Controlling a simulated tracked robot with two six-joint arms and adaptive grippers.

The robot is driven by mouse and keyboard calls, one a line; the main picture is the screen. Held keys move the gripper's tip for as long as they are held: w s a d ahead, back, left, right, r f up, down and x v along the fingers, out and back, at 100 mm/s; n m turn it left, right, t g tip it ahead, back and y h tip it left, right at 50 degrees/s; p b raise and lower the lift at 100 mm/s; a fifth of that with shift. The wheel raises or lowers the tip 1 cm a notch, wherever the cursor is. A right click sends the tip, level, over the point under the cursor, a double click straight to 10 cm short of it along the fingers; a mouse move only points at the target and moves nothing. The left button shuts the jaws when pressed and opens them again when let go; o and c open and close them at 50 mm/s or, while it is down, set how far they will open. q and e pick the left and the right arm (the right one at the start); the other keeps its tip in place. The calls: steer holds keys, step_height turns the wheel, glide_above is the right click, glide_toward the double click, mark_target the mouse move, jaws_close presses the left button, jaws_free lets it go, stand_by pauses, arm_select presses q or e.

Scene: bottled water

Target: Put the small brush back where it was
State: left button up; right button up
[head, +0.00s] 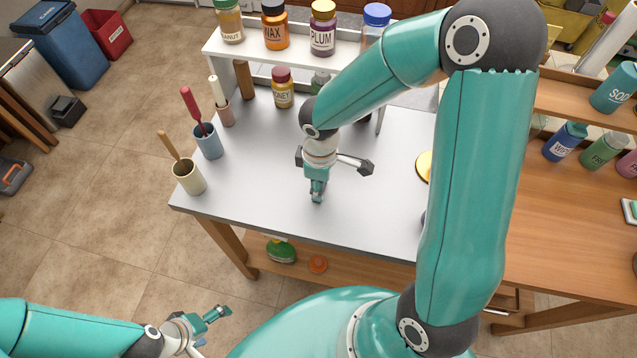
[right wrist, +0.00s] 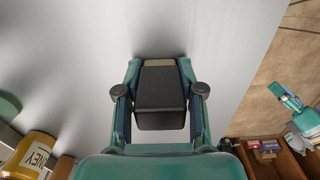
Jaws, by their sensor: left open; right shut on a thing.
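My right gripper (head: 318,190) points down over the grey table near its front edge. In the right wrist view it is shut on a dark block (right wrist: 160,95) with a tan strip at the far end. This may be the small brush, but I cannot tell its full shape. Whether it touches the table is unclear. A red-handled tool (head: 190,103) stands in a blue cup (head: 209,142). A wooden handle (head: 168,145) sticks out of a cream cup (head: 189,178). A white-handled tool (head: 216,90) stands in a pink cup (head: 226,115). My left gripper (head: 222,313) is open, off the table's front.
The grey table top (head: 270,190) is mostly clear around the right gripper. A honey jar (head: 283,92) stands behind; several jars line a white shelf (head: 298,50) at the back. A yellow round thing (head: 423,166) is partly hidden by my right arm. A green bottle (head: 281,250) lies below.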

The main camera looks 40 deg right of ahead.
steer(key=shift+f, duration=0.15)
steer(key=o, duration=0.9)
steer(key=shift+r, duration=0.4)
step_height(320, 180, up, 12)
steer(key=shift+f+p, duration=0.2)
steer(key=shift+p, duration=0.3)
steer(key=shift+r, duration=0.1)
